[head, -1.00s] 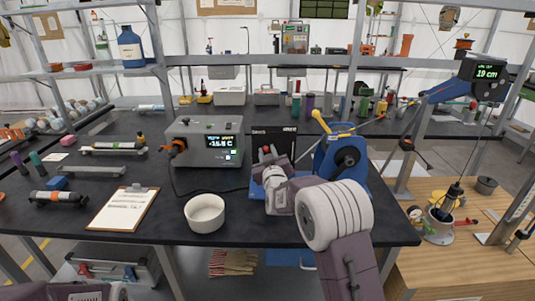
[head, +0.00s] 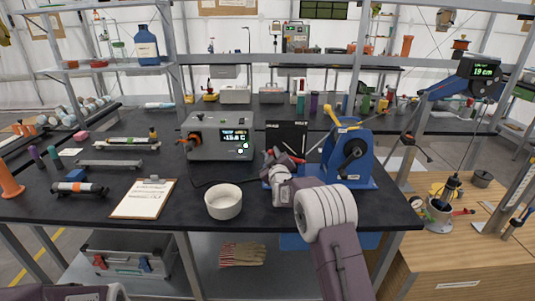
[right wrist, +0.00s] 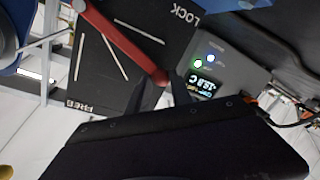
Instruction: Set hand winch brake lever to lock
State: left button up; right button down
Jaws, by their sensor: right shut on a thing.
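The blue hand winch (head: 365,140) with a yellow handle stands near the right end of the black table in the head view. Its black panel (head: 287,136) stands upright on its left; the right wrist view shows the panel face (right wrist: 120,65) with LOCK at top right and FREE at lower left. The red brake lever (right wrist: 125,42) slants across the panel between the two words. My right gripper (right wrist: 165,92) is shut on the lever's end; the head view shows it in front of the panel, partly hidden by my wrist. My left gripper is out of view.
A grey meter box (head: 221,137) with a cable stands left of the winch. A white bowl (head: 223,203) and a clipboard (head: 143,198) lie nearer the front edge. A wooden bench (head: 470,245) is at the right. The table front between bowl and clipboard is clear.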

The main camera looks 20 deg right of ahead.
jog(key=f+n, duration=0.2)
jog(key=shift+a+f, duration=0.35)
jog(key=shift+f, duration=0.05)
jog(key=shift+a+f+n+g, duration=0.15)
jog(key=shift+f+n+g, duration=0.15)
jog(key=shift+f+n, duration=0.85)
jog(key=shift+f, duration=0.2)
jog(key=c, duration=1.2)
grip_release()
jog(key=shift+c, duration=0.2)
jog(key=shift+w+r, duration=0.1)
